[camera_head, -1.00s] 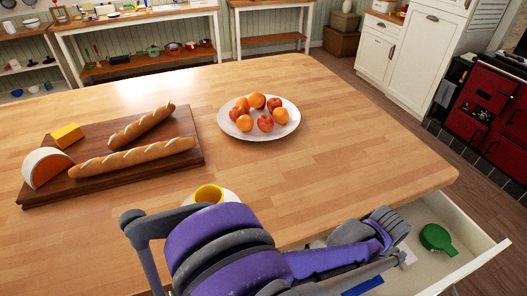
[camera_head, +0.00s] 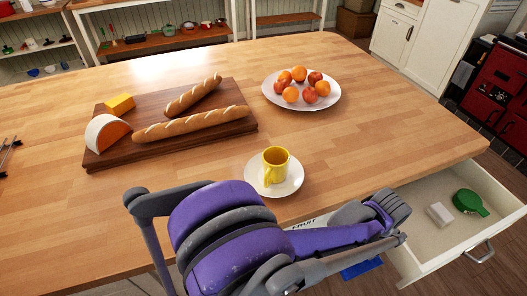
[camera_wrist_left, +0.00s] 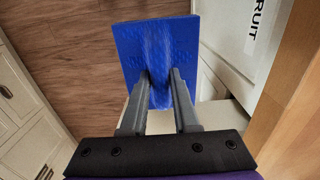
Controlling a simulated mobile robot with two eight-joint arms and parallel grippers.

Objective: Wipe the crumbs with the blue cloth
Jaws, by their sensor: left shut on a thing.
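The blue cloth (camera_wrist_left: 158,45) hangs pinched between the fingers of my left gripper (camera_wrist_left: 160,88) in the left wrist view. The gripper is shut on it, and the cloth hangs over the floor beside the island's edge. In the head view, part of the cloth (camera_head: 362,268) shows below my left arm, near the open drawer's left side. The fingertips are hidden there. No crumbs can be made out on the wooden island top (camera_head: 380,140); my arm covers part of its front edge. My right gripper is not in view.
A yellow cup (camera_head: 276,166) stands on a white saucer (camera_head: 256,184) near the front edge. Behind are a bread board (camera_head: 105,160) and a fruit plate (camera_head: 275,98). The open drawer (camera_head: 430,262) holds a green brush (camera_head: 467,201) and a small pale block (camera_head: 439,214). The right of the top is clear.

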